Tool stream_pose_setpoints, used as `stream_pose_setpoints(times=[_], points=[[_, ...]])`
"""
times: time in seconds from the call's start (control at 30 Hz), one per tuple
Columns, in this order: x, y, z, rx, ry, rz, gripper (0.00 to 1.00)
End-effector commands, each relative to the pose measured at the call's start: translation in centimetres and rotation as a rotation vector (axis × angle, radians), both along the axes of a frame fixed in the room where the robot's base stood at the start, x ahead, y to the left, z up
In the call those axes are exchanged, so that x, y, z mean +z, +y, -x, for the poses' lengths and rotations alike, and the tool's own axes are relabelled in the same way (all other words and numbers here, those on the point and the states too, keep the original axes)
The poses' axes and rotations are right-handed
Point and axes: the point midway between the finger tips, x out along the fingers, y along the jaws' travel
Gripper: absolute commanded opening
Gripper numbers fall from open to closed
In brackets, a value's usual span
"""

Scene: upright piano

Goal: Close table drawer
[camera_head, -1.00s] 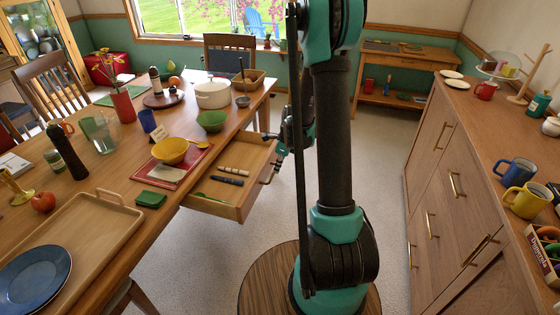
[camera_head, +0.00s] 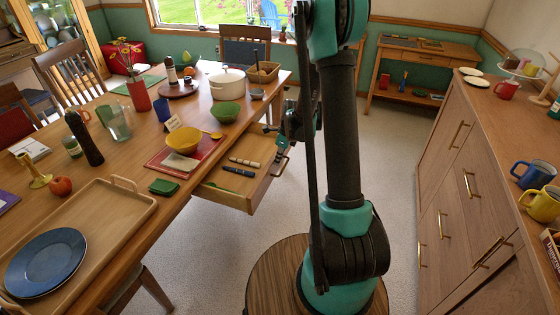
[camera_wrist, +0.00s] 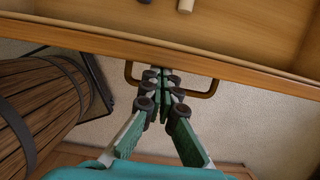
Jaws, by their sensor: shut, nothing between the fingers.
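The wooden table drawer (camera_head: 215,198) stands open under the right side of the table (camera_head: 140,215). It holds a dark marker-like item, a pale rod and something green. Its front panel (camera_wrist: 70,38) and bar handle (camera_wrist: 211,88) cross the wrist view. My gripper (camera_wrist: 163,72) is shut and empty, with its fingertips at the middle of the handle, close to the panel. I cannot tell whether they touch either one. In the head view my gripper is partly hidden behind my own arm at the drawer's far right side.
The table top carries a yellow bowl (camera_head: 184,141), a green bowl (camera_head: 225,112), a white pot (camera_head: 227,85) and a tray (camera_head: 120,212). A wooden cabinet (camera_head: 450,190) stands at the right. Carpeted floor (camera_head: 395,150) is free between my arm and the cabinet.

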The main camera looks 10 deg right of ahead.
Motion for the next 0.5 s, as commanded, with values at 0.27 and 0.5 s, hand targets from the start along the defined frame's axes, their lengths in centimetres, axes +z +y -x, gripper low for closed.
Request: stream_pose_setpoints(times=[0.27,0.5], points=[[0.0,4.6,-2.6,0.007,-0.001,-0.003,0.0],[0.0,9.4,-5.4,0.005,-0.001,-0.002,0.0]])
